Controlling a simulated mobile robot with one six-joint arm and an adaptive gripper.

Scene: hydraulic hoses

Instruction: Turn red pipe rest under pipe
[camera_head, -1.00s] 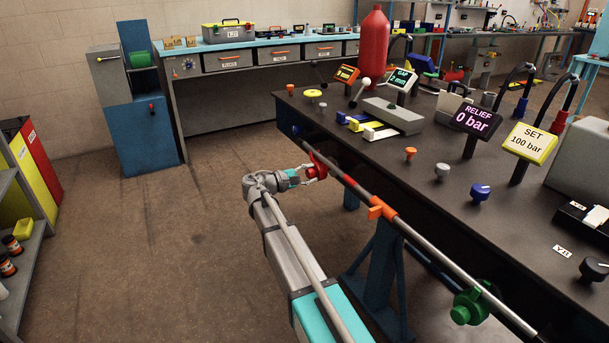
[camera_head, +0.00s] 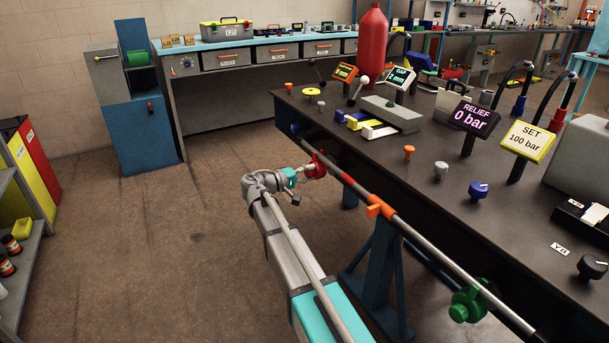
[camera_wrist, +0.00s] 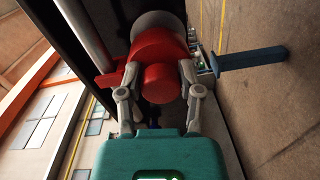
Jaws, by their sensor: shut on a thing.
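The red pipe rest (camera_head: 319,163) sits on the bench's side near the far end of the long grey pipe (camera_head: 435,238). My gripper (camera_head: 307,172) is at its outer side. In the wrist view, the two fingers are shut on the round red knob of the red pipe rest (camera_wrist: 160,84), one on each side. A red arm of the rest reaches left toward the grey pipe (camera_wrist: 88,32). I cannot tell if it touches the pipe. The pipe has a red band near the rest.
An orange rest (camera_head: 379,208) and a green rest (camera_head: 467,304) are farther along the pipe. The dark bench (camera_head: 440,205) carries knobs, displays and a red bottle (camera_head: 373,45). The floor left of my arm is clear.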

